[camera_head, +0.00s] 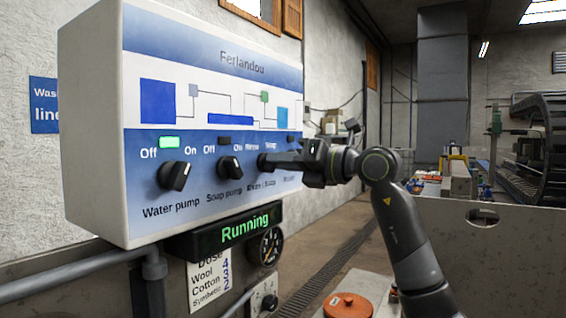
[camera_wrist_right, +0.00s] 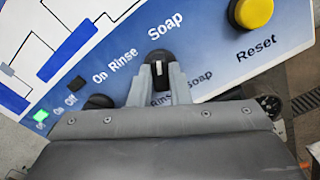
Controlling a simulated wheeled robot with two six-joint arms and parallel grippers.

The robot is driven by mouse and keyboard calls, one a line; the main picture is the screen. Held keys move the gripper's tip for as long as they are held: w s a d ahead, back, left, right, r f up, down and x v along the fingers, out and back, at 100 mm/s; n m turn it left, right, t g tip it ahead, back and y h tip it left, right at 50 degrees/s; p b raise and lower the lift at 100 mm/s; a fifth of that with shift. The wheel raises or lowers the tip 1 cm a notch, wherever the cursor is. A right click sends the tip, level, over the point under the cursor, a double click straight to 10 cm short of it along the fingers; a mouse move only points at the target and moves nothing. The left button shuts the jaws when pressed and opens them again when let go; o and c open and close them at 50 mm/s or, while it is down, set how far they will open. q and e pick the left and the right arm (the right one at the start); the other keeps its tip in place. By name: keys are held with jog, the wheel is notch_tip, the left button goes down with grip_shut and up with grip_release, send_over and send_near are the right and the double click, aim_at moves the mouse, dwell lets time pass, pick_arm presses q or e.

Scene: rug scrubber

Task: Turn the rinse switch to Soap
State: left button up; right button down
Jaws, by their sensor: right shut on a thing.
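The rinse switch is a black rotary knob (camera_wrist_right: 159,62) with a short white mark, below the words Rinse and Soap on the control panel (camera_head: 215,100). My right gripper (camera_head: 268,161) reaches the panel from the right. In the right wrist view its two grey fingers (camera_wrist_right: 160,84) are shut on the sides of the knob. The white mark stands about upright in that view, while the panel's lettering is tilted. My left gripper is not in view.
The water pump knob (camera_head: 174,176) has a lit green lamp above it. The soap pump knob (camera_head: 231,168) is close left of the gripper; its lamp is dark. A yellow Reset button (camera_wrist_right: 252,12) lies to the right. A Running display (camera_head: 235,230) hangs below the panel.

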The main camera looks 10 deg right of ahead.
jog(key=c, duration=1.4)
grip_release()
jog(key=shift+o, duration=0.2)
jog(key=b+v, duration=0.6)
jog(key=v, duration=1.1)
jog(key=shift+s, duration=0.2)
jog(key=shift+w+d, duration=0.1)
jog(key=shift+d, duration=0.05)
